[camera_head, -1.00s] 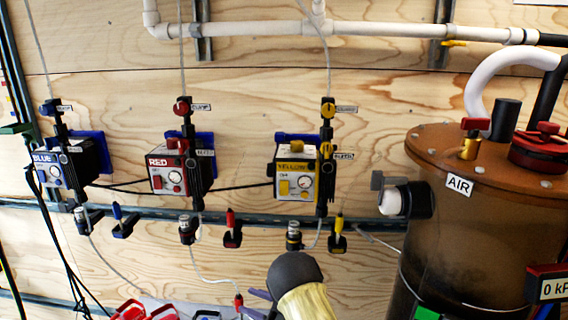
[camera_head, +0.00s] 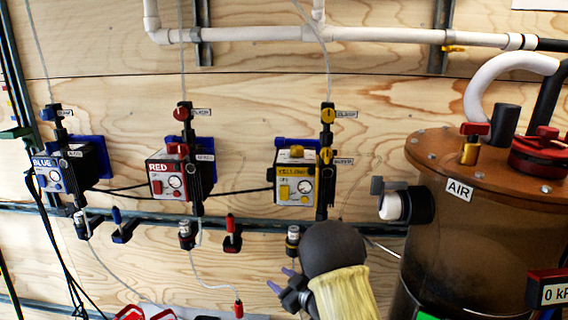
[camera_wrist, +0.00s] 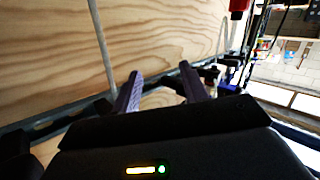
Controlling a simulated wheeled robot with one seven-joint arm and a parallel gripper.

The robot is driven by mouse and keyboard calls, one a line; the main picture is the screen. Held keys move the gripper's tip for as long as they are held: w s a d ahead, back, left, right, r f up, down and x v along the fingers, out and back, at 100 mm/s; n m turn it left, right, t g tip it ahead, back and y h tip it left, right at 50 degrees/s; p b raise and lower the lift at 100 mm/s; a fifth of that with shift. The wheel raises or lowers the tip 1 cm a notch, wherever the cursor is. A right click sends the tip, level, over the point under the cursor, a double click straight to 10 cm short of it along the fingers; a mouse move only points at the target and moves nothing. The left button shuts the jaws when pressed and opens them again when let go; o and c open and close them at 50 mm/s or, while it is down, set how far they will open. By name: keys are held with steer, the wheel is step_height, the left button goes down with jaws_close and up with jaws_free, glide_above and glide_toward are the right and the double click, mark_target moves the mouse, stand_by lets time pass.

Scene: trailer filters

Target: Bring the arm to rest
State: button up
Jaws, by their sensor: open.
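My gripper (camera_head: 282,279) shows at the bottom centre of the head view, with its purple fingers apart and nothing between them. My dark, rounded arm link with a pale yellow sleeve is beside it on the right. In the wrist view my gripper (camera_wrist: 160,70) is open and empty in front of the plywood wall. The yellow unit (camera_head: 297,184) is on the wall above the arm. Its lower fitting (camera_head: 292,238) is just above the gripper in the picture; I cannot tell the gap in depth.
The red unit (camera_head: 170,181) and blue unit (camera_head: 62,172) are to the left, with thin tubes and cables hanging below. A large brown tank (camera_head: 455,255) labelled AIR stands at the right. A white pipe (camera_head: 400,33) runs along the top. A metal rail (camera_head: 140,219) crosses the wall.

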steer(key=s+d+r+m+g+h, duration=0.1)
steer(key=s+d+r+m+h, duration=0.2)
steer(key=d, duration=0.4)
steer(key=s+d+r+m+g+h, duration=0.1)
steer(key=s+d+m+h, duration=0.3)
steer(key=s+d+h, duration=0.15)
steer(key=s+d+m+g+h, duration=0.3)
steer(key=s+g, duration=0.4)
steer(key=s, duration=1.4)
step_height(320, 180, up, 26)
steer(key=y+p, duration=0.1)
steer(key=p, duration=2.4)
steer(key=shift+w+d+f+m, duration=0.2)
steer(key=shift+w+f+m, duration=0.05)
steer(key=shift+w+m, duration=0.05)
steer(key=shift+y, duration=0.25)
steer(key=shift+w, duration=0.1)
